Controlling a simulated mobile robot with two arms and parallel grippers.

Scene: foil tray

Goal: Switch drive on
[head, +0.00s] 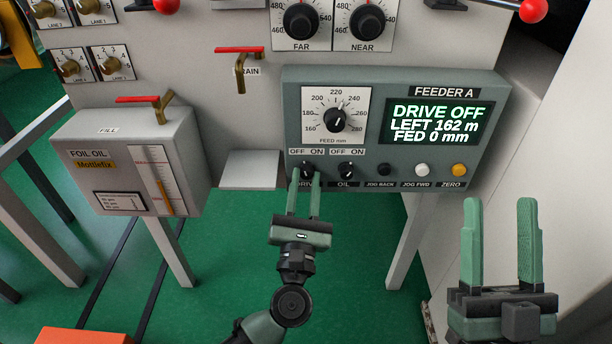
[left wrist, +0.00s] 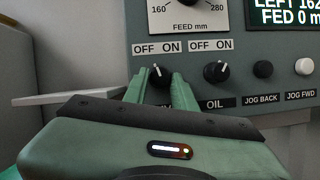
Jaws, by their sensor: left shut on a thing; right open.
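The drive knob (head: 306,168) is a small black rotary switch under an OFF/ON label on the grey Feeder A panel (head: 440,165). In the left wrist view the drive knob (left wrist: 158,73) has its white mark tilted slightly toward OFF. My left gripper (head: 305,182) is shut on this knob, one green finger on each side; the fingers partly cover the DRIVE label. The display (head: 437,121) reads DRIVE OFF, LEFT 162 m, FED 0 mm. My right gripper (head: 501,212) is open and empty, in front of the panel's lower right.
The oil knob (left wrist: 216,71) is close right of the drive knob, its mark toward ON. Jog back (head: 384,169), jog fwd (head: 422,169) and zero (head: 459,170) buttons follow. The feed dial (head: 336,120) is above. A foil oil tank (head: 128,165) stands left.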

